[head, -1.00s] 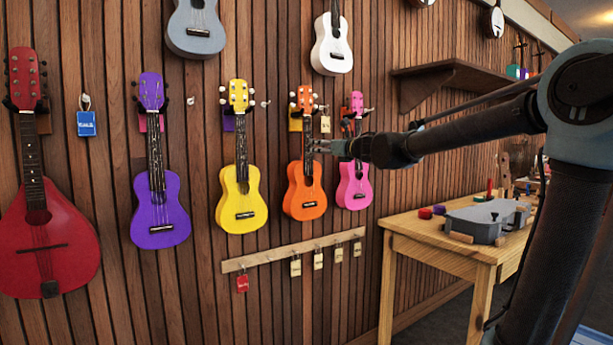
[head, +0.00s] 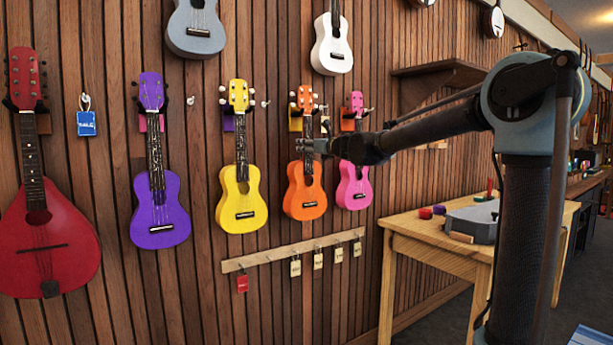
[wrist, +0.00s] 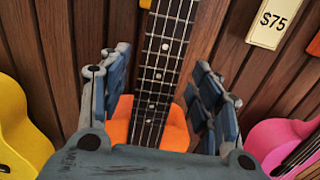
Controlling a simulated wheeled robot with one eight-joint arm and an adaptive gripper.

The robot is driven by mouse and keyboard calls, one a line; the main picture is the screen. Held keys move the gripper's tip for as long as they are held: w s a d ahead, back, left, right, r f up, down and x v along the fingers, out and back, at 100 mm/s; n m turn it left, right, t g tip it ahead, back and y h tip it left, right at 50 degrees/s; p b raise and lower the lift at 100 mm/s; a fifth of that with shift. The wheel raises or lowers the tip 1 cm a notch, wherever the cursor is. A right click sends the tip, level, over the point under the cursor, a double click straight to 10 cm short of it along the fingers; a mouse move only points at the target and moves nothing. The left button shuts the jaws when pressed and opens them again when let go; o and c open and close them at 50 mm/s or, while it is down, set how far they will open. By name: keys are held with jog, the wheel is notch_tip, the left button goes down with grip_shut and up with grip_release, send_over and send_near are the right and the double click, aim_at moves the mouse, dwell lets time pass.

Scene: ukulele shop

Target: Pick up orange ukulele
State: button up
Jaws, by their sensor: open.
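The orange ukulele (head: 305,191) hangs upright on the slatted wall, between the yellow and pink ukuleles. My gripper (head: 308,146) is in front of its lower neck in the head view. In the wrist view my gripper (wrist: 160,95) is open, with one finger on each side of the dark fretboard (wrist: 162,75). I see gaps between the fingers and the neck, so the neck is not gripped. The orange body (wrist: 122,120) shows behind the fingers, with its lower part hidden by my gripper.
The yellow ukulele (head: 242,200) hangs close on the left and the pink ukulele (head: 354,186) close on the right. A key rack (head: 290,250) is below. A wooden workbench (head: 425,232) with a grey case stands at the right.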

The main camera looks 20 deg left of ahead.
jog(key=shift+w+a, duration=0.3)
jog(key=shift+a, duration=0.1)
grip_shut()
jog(key=shift+r, duration=0.1)
